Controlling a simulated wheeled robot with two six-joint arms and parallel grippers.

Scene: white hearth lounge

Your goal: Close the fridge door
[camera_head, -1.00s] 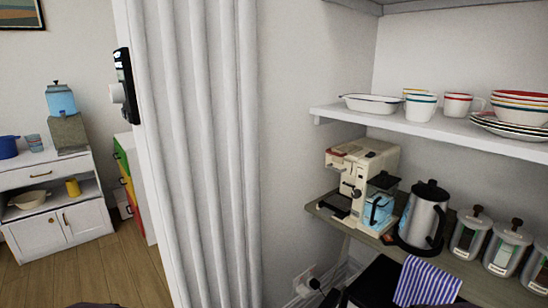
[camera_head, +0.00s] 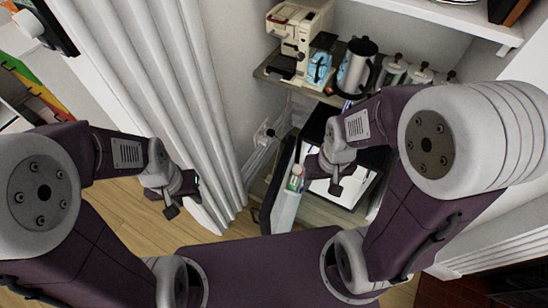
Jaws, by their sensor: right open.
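The small black fridge (camera_head: 316,124) stands under the shelf. Its white interior shows, and its door (camera_head: 284,213) stands open toward me, with a green-and-white bottle (camera_head: 295,178) in the door's inner side. My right gripper (camera_head: 330,178) is open, in front of the fridge opening and just right of the door's inner side in the picture. Whether it touches the door I cannot tell. The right arm hides part of the fridge. My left gripper (camera_head: 183,196) is left of the door, apart from it, over the floor by the curtain; its jaw state is unclear.
A white curtain (camera_head: 150,90) hangs at the left. A shelf above the fridge holds a coffee machine (camera_head: 297,40), a steel kettle (camera_head: 356,68) and several jars (camera_head: 392,70). A wall socket with a plug (camera_head: 263,134) is left of the fridge. Wooden floor (camera_head: 130,198) is free at the left.

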